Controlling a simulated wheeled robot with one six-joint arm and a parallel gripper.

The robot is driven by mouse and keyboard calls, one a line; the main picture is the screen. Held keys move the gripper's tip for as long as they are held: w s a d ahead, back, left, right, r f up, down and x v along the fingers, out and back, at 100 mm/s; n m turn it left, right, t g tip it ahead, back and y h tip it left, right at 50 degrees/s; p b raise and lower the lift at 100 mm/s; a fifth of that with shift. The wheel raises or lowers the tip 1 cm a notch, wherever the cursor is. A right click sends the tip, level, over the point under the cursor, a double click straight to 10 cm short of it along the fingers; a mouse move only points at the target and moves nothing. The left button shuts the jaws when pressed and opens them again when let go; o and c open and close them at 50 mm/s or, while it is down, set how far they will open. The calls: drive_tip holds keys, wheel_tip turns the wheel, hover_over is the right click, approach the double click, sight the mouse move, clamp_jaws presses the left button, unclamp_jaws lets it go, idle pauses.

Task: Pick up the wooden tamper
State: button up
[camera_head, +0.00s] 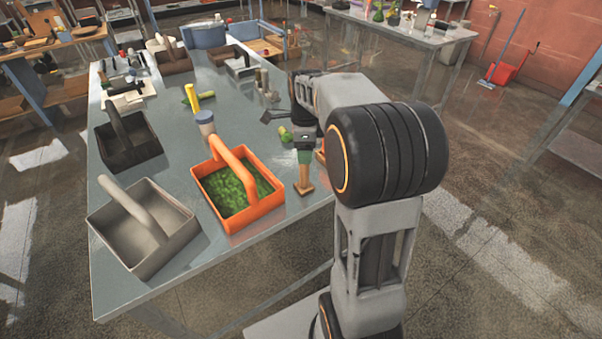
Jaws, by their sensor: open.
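An upright tool with a brown wooden foot (304,187), a green middle and a dark square top stands on the grey table, just right of the orange carrier; it looks like the wooden tamper, though I cannot be sure. My gripper (272,115) is open at the end of my arm, over the table beyond that tool. It is small and partly hidden by my wrist. I see nothing between its fingers. My forearm and thick black elbow stand to the right of the tool and hide part of the table edge there.
The orange carrier (281,199) holds green material. A light carrier (185,243) and a dark carrier (105,160) stand to its left. A jar with a blue lid (205,122) stands behind it. A green object (285,135) lies near my gripper.

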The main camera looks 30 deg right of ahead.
drive_tip(key=shift+f, duration=0.6)
drive_tip(key=shift+c, duration=0.2)
drive_tip(key=c, duration=0.9)
